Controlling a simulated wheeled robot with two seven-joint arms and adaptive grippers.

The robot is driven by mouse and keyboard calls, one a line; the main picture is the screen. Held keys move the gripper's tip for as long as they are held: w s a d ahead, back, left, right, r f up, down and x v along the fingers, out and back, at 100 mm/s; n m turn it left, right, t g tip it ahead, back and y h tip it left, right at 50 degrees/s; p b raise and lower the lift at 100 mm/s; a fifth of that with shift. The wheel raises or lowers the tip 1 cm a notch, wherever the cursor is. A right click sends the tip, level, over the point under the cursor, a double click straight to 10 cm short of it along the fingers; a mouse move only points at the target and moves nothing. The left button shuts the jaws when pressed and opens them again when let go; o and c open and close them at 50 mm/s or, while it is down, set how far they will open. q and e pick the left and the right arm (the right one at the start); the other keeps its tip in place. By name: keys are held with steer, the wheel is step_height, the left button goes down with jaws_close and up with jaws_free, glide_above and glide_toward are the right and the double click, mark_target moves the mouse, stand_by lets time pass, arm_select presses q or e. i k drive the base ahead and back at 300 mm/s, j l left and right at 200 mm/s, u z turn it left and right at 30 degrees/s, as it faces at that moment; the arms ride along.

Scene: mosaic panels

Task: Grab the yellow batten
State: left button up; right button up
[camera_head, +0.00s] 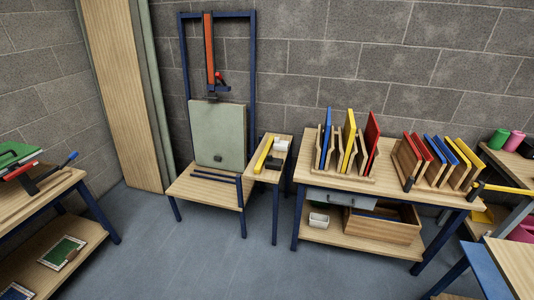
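A yellow batten (264,155) lies lengthwise along the left side of a narrow wooden side table (270,177), between the easel stand and the rack table. A white block (281,146) and a small black object (274,163) are to its right on the same top. A second yellow bar (506,188), with a dark part at its left end, lies at the right table's edge. Neither of my grippers shows in the head view.
A blue-framed stand holds a grey-green panel (219,135) left of the side table. Dark blue bars (215,177) lie on its shelf. The right table (340,185) carries racks of coloured boards. A table (35,205) stands far left. The floor (175,245) in front is clear.

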mark_target(259, 166)
steer(key=i+l, duration=0.25)
steer(key=i, duration=0.3)
steer(key=i+l+u, duration=0.1)
steer(key=i+l, duration=0.2)
steer(key=i, duration=0.2)
steer(key=i+l+u, duration=0.1)
steer(key=i+l, duration=0.2)
steer(key=i, duration=0.25)
steer(key=i+l, duration=0.35)
steer(key=i, duration=0.15)
